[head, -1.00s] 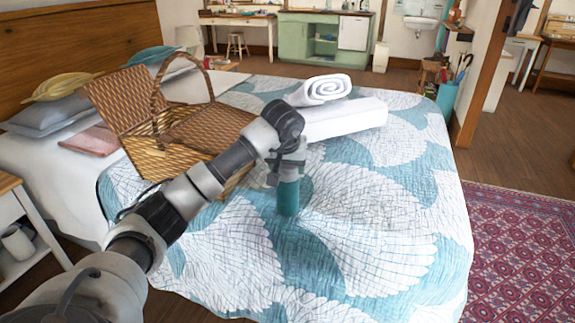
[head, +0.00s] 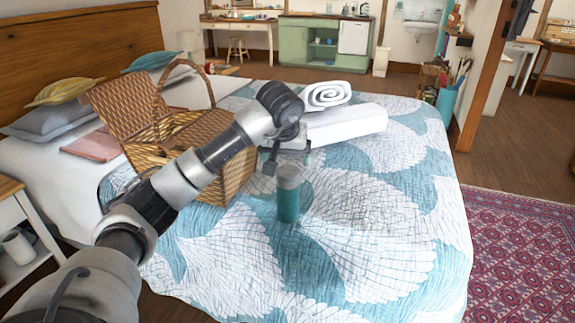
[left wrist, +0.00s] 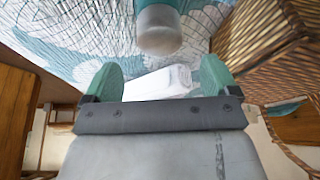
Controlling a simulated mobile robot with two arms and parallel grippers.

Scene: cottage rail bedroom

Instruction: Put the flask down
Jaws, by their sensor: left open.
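The flask (head: 288,206), teal with a grey top, stands upright on the bed quilt. My left gripper (head: 286,158) is open and empty, apart from the flask, just above and beyond its top in the head view. In the left wrist view the two teal fingers (left wrist: 159,79) are spread wide. The flask's grey lid and part of its teal body (left wrist: 159,32) show past the fingertips, clear of them. My right gripper is not in view.
An open wicker basket (head: 136,109) sits on the bed left of the flask, close to my left arm. A rolled white towel (head: 327,94) lies on a folded white towel (head: 348,122) behind. The quilt (head: 390,225) is clear to the right and front.

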